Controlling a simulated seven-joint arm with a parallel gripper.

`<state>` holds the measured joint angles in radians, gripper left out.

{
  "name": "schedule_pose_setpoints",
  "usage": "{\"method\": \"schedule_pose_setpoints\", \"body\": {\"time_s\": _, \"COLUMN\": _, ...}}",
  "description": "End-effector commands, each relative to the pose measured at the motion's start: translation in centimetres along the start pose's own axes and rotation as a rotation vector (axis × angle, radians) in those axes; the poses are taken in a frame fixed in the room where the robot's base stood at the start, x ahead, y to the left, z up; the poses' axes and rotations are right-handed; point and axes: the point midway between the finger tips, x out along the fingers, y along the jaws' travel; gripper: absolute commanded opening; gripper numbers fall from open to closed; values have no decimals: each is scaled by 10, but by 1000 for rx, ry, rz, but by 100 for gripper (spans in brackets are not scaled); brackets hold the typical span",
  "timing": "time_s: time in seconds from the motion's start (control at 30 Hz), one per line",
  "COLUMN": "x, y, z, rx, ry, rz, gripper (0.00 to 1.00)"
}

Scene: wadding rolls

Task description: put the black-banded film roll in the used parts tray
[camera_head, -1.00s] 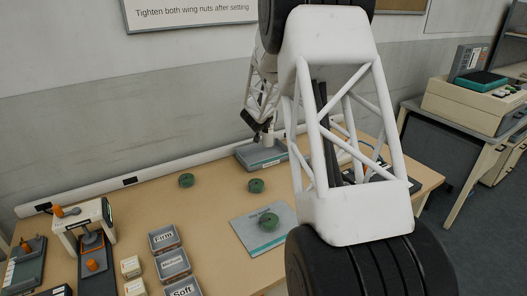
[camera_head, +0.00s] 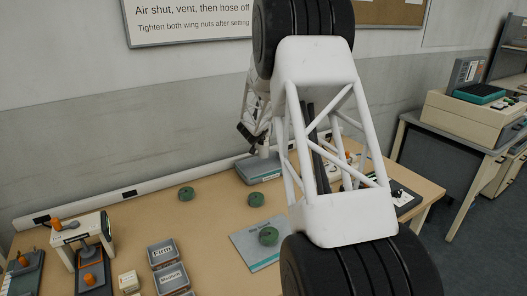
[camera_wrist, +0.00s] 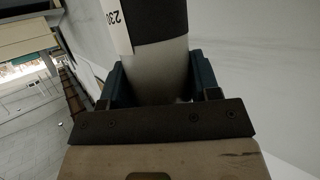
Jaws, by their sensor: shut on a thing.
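My gripper (camera_wrist: 160,95) is shut on the black-banded film roll (camera_wrist: 160,75), whose pale body, wide black band and white label with printed digits fill the upper middle of the wrist view. The blue jaw pads lie on both sides of the roll. In the head view my gripper (camera_head: 248,132) is a small dark shape at the back of the bench, above and left of a grey box (camera_head: 260,172); the roll cannot be made out clearly there. A small pale upright thing (camera_head: 264,150) shows at that box. I cannot tell which container is the used parts tray.
Green round pieces (camera_head: 186,194) lie on the wooden bench (camera_head: 215,215), one on a grey-teal booklet (camera_head: 255,252). Labelled bins (camera_head: 162,253) and a white-framed fixture with orange knobs (camera_head: 82,240) stand at left. My arm hides much of the right side.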

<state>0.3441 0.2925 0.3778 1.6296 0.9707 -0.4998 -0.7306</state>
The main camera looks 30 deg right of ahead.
Motion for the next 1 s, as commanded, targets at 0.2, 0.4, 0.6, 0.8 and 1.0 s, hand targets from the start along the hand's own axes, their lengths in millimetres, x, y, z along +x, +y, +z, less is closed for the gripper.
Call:
{"method": "schedule_pose_setpoints", "body": {"time_s": 0.2, "x": 12, "y": 0, "z": 29, "rx": 0, "ry": -2, "rz": 0, "gripper": 11}}
{"method": "schedule_pose_setpoints", "body": {"time_s": 0.4, "x": 17, "y": 0, "z": 40, "rx": 1, "ry": 0, "rz": 0, "gripper": 11}}
{"method": "schedule_pose_setpoints", "body": {"time_s": 0.6, "x": 17, "y": 0, "z": 40, "rx": 1, "ry": 1, "rz": 0, "gripper": 11}}
{"method": "schedule_pose_setpoints", "body": {"time_s": 0.8, "x": 19, "y": 0, "z": 45, "rx": 0, "ry": 0, "rz": 0, "gripper": 11}}
{"method": "schedule_pose_setpoints", "body": {"time_s": 1.0, "x": 26, "y": 0, "z": 63, "rx": 0, "ry": -1, "rz": 0, "gripper": 11}}
